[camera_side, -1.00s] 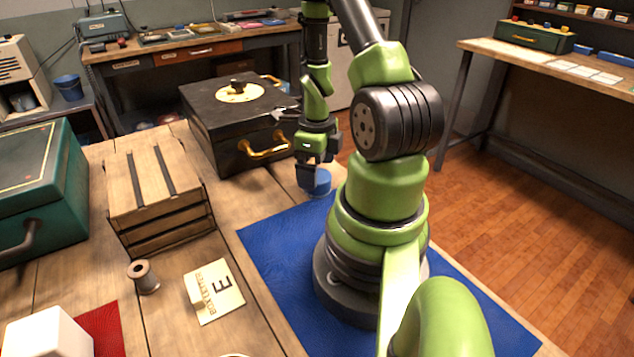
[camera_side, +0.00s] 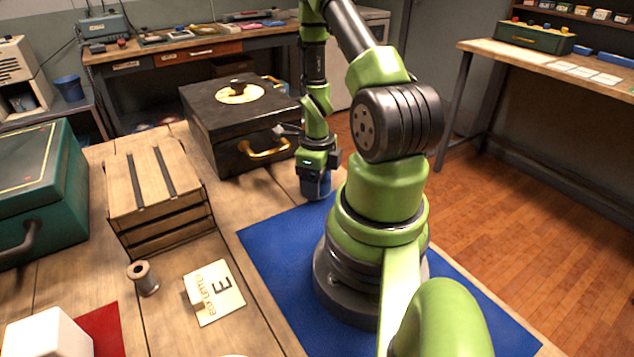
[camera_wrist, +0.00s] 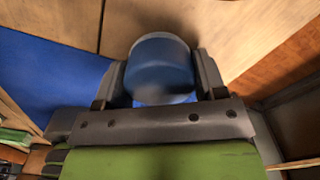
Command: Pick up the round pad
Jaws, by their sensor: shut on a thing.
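The round pad is a small blue cylinder with a pale rim. In the wrist view the round pad (camera_wrist: 163,72) sits between the two fingers of my gripper (camera_wrist: 163,82), which is shut on it. In the side view my gripper (camera_side: 315,188) points down near the back edge of the blue mat, and the blue round pad (camera_side: 319,187) shows partly behind its fingers. I cannot tell whether the pad touches the table.
A black box with a gold handle (camera_side: 238,125) stands just left of my gripper. A slatted wooden crate (camera_side: 160,195), a spool (camera_side: 143,278), a lettered card (camera_side: 214,292) and a green case (camera_side: 40,190) stand further left. The blue mat (camera_side: 285,245) is bare left of my base.

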